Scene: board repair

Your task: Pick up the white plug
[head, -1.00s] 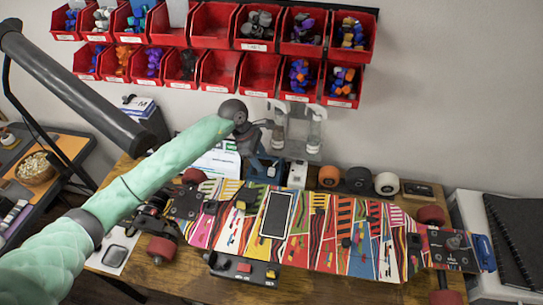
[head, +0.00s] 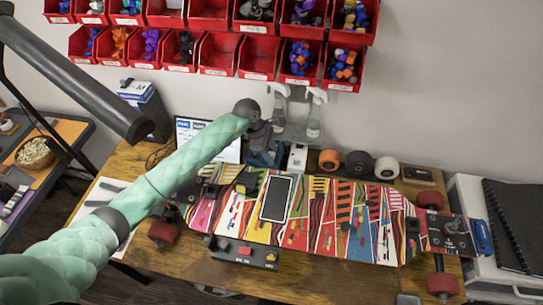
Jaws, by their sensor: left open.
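My left arm comes in from the left, and its dark left gripper (head: 262,147) hangs over the back of the workbench, behind the patterned skateboard. It is open, and its fingertips are small and hard to make out against blue parts there. A small white block-shaped thing (head: 298,158) stands just right of the gripper, apart from it as far as I can see. It may be the white plug, but it is too small to be sure. My right gripper is not in view.
The skateboard (head: 340,217) fills the middle of the workbench (head: 185,262). A switch box (head: 244,252) sits at its front. Loose wheels (head: 357,163) line the back right. Red bins (head: 219,53) hang on the wall above.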

